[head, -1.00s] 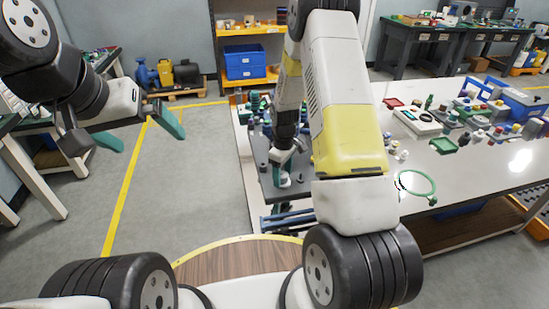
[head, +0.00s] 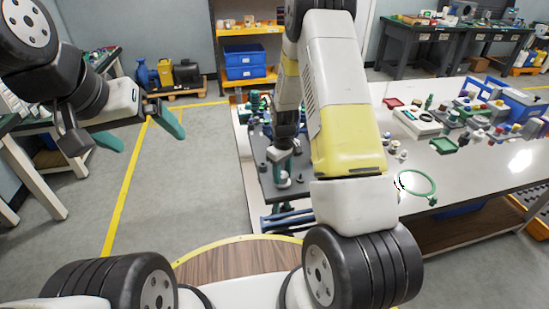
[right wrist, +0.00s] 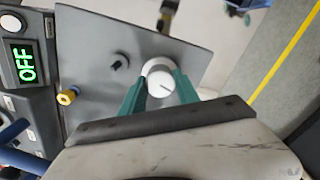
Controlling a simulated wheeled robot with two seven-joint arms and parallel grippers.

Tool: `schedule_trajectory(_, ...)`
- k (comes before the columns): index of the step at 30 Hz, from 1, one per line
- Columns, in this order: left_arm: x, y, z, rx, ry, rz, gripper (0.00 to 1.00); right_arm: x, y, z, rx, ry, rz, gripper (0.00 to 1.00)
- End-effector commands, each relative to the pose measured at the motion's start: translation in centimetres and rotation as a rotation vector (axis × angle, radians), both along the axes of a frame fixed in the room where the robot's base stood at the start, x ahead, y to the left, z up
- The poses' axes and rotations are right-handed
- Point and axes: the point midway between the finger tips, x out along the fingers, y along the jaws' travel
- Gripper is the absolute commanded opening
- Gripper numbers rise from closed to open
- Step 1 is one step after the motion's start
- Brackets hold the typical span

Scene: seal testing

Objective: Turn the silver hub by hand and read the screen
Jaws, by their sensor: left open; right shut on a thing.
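The silver hub (right wrist: 161,76) is a pale round knob with a short dark mark on its face, standing out from a grey plate. In the right wrist view my right gripper (right wrist: 159,86) has its green fingers on either side of the hub and is shut on it. In the head view my right gripper (head: 281,165) is small and partly hidden by its own arm. The screen (right wrist: 24,64) at the left of the wrist view reads "OFF" in green. My left gripper (head: 138,131) is open and empty, over the floor, far from the hub.
The grey plate (right wrist: 105,50) also carries a small dark knob (right wrist: 119,61) and a yellow fitting (right wrist: 68,97).

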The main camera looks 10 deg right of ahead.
Motion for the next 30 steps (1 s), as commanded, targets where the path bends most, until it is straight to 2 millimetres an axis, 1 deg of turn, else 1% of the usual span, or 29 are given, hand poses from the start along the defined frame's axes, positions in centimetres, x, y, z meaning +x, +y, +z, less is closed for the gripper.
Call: schedule_trajectory(30, 0.00, 0.00, 0.00, 0.000, 0.000, 0.000, 1.00, 0.10, 0.01, 0.09, 0.000, -0.003, -0.965, 0.00)
